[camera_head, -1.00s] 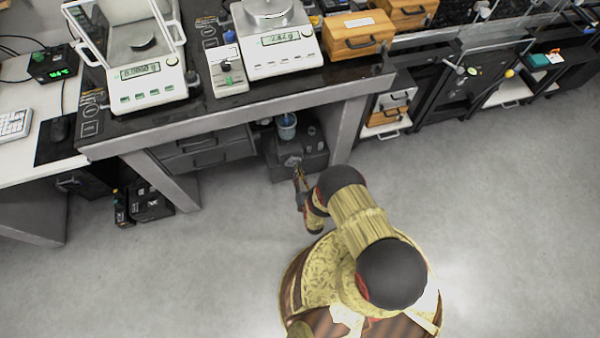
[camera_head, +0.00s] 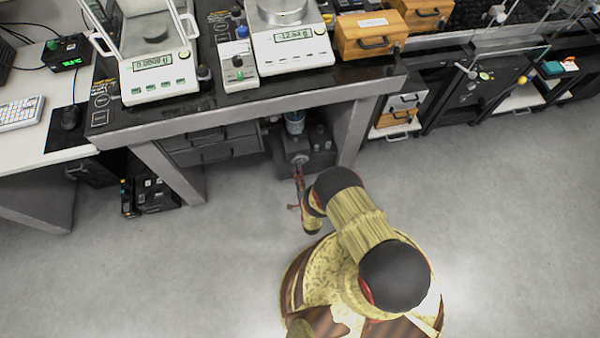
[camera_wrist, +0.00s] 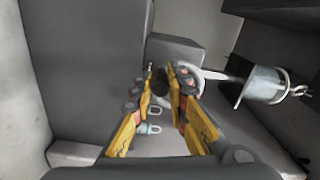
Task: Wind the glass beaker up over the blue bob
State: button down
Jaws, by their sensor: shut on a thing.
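The glass beaker (camera_head: 294,124) stands on a dark grey stand (camera_head: 318,158) under the balance table. In the wrist view the beaker (camera_wrist: 262,85) lies sideways at the right, with a metal hook or ring (camera_wrist: 300,91) beyond its mouth. Blue shows in the beaker, but I cannot tell the bob's outline or how deep it sits. My gripper (camera_head: 299,172) is at the front of the stand, by its round grey wheel (camera_head: 299,159). In the wrist view my gripper (camera_wrist: 160,82) is shut on the wheel's dark handle, largely hidden between the fingertips; the pale wheel rim (camera_wrist: 193,78) shows behind.
The table (camera_head: 230,121) overhangs the stand, and its right leg (camera_head: 354,128) is close beside it. Two balances (camera_head: 160,88) (camera_head: 290,52) and a control box (camera_head: 239,76) stand on top. Drawers (camera_head: 215,148) are left of the stand. The floor in front is open.

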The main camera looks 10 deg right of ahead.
jog(key=m, duration=0.3)
jog(key=shift+a+r+m, duration=0.3)
jog(key=shift+a+r, duration=0.1)
jog(key=shift+s+a+r+m, duration=0.15)
jog(key=shift+r+m, duration=0.1)
jog(key=shift+m, duration=0.65)
jog(key=shift+w+a+r+m, duration=0.1)
jog(key=shift+r+m, duration=0.1)
jog(key=shift+m, duration=0.7)
jog(key=c, duration=1.7)
grip_release()
jog(key=s, duration=0.7)
jog(key=shift+s, duration=0.25)
